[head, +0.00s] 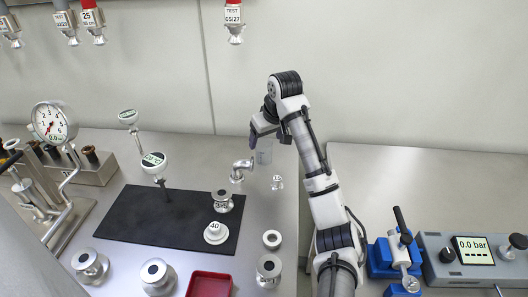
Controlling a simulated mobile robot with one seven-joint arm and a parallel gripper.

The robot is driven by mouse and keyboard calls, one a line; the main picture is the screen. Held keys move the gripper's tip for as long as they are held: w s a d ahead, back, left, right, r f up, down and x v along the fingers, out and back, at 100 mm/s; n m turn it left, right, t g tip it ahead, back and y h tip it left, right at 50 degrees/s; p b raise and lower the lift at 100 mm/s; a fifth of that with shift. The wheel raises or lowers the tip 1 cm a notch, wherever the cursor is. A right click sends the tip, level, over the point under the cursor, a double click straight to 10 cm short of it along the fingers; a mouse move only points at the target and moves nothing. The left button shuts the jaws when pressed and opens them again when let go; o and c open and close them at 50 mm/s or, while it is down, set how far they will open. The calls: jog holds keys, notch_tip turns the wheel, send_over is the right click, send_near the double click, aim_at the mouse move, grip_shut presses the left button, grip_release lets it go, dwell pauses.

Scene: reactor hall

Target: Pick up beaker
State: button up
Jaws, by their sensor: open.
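The beaker (264,152) is a small clear glass vessel standing upright on the steel bench towards the back, left of my arm. My gripper (255,137) is above and just left of the beaker, with a dark finger showing at its upper left. The gripper is open. The wrist and forearm hide part of the space around it, and I cannot tell whether the fingers touch the beaker's rim.
A black mat (150,222) holds several fittings. A red tray (210,285) is at the front. A pressure gauge (54,122) stands left; a pressure display (473,250) is right.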

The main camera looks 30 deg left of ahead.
aim_at(264, 145)
jog(key=shift+p+x, duration=0.75)
jog(key=shift+x, duration=1.45)
jog(key=shift+s, duration=0.15)
jog(key=shift+c, duration=0.4)
jog(key=c, duration=1)
